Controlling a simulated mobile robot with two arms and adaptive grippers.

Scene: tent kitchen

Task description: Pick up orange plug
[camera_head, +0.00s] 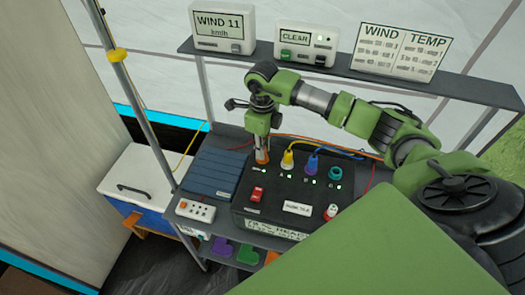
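The orange plug (262,158) stands upright at the back left of a black control panel (243,212). My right gripper (261,146) points straight down with its fingertips at the top of the orange plug. The fingers are small and partly merge with the plug, so I cannot tell whether they are closed on it. A yellow plug (287,160), a blue plug (311,164) and a teal round socket or plug (335,173) stand in a row to its right. My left gripper is not in view.
A dark blue ribbed case (215,173) and a power strip (195,210) lie left of the panel. A raised shelf (400,79) with display boxes runs behind. A metal pole (137,95) stands at left. Cables trail behind the plugs.

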